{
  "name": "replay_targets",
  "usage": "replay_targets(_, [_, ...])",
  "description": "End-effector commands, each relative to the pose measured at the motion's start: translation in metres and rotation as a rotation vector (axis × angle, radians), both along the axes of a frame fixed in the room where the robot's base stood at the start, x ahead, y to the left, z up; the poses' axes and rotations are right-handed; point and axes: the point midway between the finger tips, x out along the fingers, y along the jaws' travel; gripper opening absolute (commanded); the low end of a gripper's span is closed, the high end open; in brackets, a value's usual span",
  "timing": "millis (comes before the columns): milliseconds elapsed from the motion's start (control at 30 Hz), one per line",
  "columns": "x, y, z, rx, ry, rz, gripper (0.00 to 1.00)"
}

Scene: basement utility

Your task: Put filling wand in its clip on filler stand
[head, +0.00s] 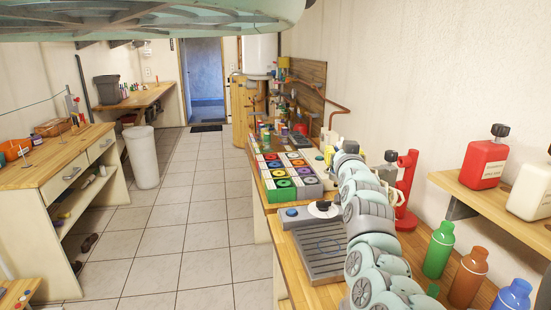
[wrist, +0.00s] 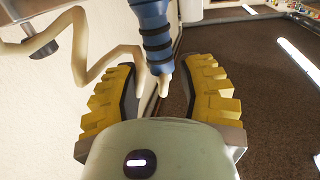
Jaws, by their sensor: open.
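A blue wand with black rings (wrist: 153,30) shows in the wrist view, its pale tip pointing down between my fingers; I take it for the filling wand. My gripper (wrist: 148,85) is open, with one yellow-padded finger on each side of the wand's lower end. I cannot tell whether either finger touches it. A cream bent tube (wrist: 85,60) runs at the left of the wand. In the head view my arm stretches over the bench and hides my gripper and the wand. No clip or filler stand can be made out with certainty.
The bench holds a grey ribbed tray (head: 325,258), a crate of coloured rolls (head: 290,188) and a red stand-like object (head: 404,195) close to my arm. Green (head: 438,250), brown (head: 467,277) and blue (head: 513,296) bottles stand at right.

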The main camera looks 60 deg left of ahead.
Motion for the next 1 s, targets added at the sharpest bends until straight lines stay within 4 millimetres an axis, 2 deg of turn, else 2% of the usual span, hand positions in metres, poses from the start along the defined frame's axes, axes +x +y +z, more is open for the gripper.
replay_targets(600, [-0.035, -0.042, 0.001, -0.003, 0.000, 0.004, 0.39])
replay_targets(1000, [-0.043, -0.052, 0.002, -0.003, -0.001, 0.005, 0.39])
